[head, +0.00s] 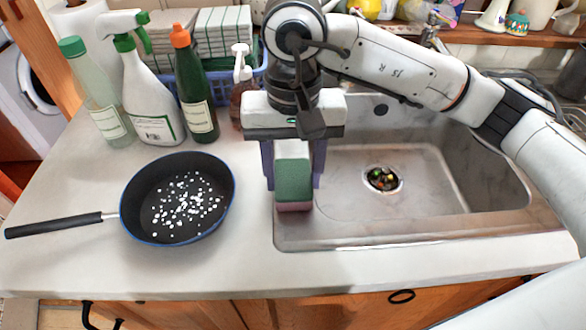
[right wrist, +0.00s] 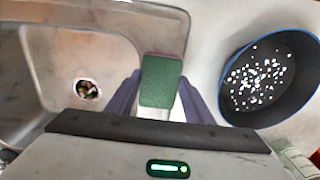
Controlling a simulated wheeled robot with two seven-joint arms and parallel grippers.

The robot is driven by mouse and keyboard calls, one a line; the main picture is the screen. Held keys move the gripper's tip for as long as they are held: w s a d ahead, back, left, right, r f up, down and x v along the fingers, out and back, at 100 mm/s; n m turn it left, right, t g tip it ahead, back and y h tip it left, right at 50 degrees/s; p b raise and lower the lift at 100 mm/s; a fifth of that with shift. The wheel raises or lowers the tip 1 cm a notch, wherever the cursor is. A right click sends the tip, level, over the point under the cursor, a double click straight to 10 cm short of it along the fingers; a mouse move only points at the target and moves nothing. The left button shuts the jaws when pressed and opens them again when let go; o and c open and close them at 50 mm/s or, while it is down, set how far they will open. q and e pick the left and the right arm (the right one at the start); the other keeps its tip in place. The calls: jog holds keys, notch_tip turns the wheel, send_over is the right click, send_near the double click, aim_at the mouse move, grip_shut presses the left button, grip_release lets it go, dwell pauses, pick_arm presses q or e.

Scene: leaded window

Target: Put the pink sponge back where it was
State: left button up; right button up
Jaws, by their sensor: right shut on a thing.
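The sponge (head: 293,182) has a dark green face and a pink layer along its lower edge. My right gripper (head: 293,178) points down with one purple finger on each side of the sponge and is shut on it. The sponge is at the left rim of the sink, near the front corner; I cannot tell whether it touches the surface. In the right wrist view the green face of the sponge (right wrist: 160,80) shows between the fingers, with a thin pink edge at its far end. My left gripper is not in view.
A black pan (head: 180,200) with white bits stands on the counter to the left. The metal sink (head: 440,170) has scraps in its drain (head: 382,180). A spray bottle (head: 150,95), other bottles and a blue rack (head: 218,88) stand behind. The front counter strip is clear.

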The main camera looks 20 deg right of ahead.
aim_at(293, 181)
jog(key=shift+f+b, duration=0.2)
jog(key=shift+b, duration=0.1)
jog(key=o, duration=0.9)
jog(key=shift+o, duration=0.2)
jog(key=shift+r, duration=0.2)
jog(key=shift+r+p, duration=0.25)
jog(key=shift+p, duration=0.2)
notch_tip(293, 181, up, 12)
jog(key=shift+f, duration=0.2)
